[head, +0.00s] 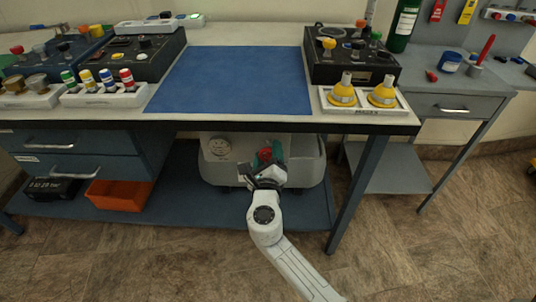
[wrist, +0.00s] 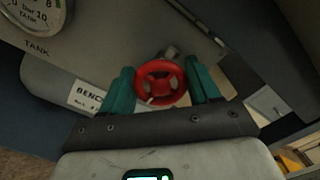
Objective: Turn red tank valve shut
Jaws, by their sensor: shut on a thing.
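The red tank valve (wrist: 160,83) is a small spoked handwheel in the wrist view, with a pale mark at its lower left. In the head view the red valve (head: 265,154) shows under the bench, partly hidden by my gripper. My gripper (wrist: 160,88) has teal fingers on the left and right sides of the wheel, shut on it. It also shows in the head view (head: 268,165), reaching in from the front. The grey tank unit (head: 310,168) stands on the lower shelf behind the valve, with a round gauge (head: 220,146) at its left.
The bench top (head: 265,118) overhangs the valve. An orange bin (head: 118,196) and a black box (head: 53,188) are on the lower shelf at left. A bench leg (head: 352,195) stands to the right. The floor in front is clear.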

